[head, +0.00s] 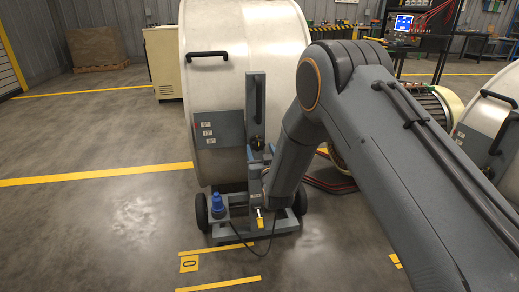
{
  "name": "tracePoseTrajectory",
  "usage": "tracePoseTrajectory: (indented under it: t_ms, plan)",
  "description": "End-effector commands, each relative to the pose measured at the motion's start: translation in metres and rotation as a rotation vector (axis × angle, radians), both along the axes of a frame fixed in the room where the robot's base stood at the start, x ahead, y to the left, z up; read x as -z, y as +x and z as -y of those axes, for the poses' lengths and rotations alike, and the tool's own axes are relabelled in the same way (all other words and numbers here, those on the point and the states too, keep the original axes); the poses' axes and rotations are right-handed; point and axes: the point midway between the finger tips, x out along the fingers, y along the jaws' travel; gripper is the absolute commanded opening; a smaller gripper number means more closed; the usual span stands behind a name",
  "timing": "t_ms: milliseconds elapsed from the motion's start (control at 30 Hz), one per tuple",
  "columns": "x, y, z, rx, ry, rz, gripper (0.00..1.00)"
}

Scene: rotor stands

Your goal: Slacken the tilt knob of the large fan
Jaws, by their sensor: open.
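The large fan (222,95) is a big cream drum on a wheeled blue-grey stand (225,235), left of centre. A black knob (257,143) shows on the upright at the drum's right side, below a tall black handle; it looks like the tilt knob. My arm comes from the lower right, bends at the top and reaches down in front of the stand's right side. My gripper (265,175) is at the arm's lower end, close to the upright and a little below the knob. It is small and partly hidden by my arm, and its fingers are hard to make out. I see nothing held.
A blue plug-like part (217,203) and a yellow-marked lever (259,217) sit low on the stand, with a black cable on the floor. Another cream drum (485,125) stands at the right. Red hoses (330,185) lie behind my arm. The floor at left is clear.

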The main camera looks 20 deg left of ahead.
Motion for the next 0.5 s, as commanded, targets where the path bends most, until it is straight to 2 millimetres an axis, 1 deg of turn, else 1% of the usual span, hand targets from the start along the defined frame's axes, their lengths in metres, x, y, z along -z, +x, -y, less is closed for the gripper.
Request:
tracePoseTrajectory:
  t_ms: [33, 100, 200, 500]
  plan:
    - [0.001, 0.007, -0.004, 0.0, 0.001, 0.002, 0.58]
    - [0.001, 0.013, -0.008, 0.0, 0.0, 0.0, 0.58]
    - [0.001, 0.019, -0.012, 0.0, -0.001, -0.001, 0.58]
    - [0.0, 0.023, -0.014, 0.0, -0.001, -0.001, 0.58]
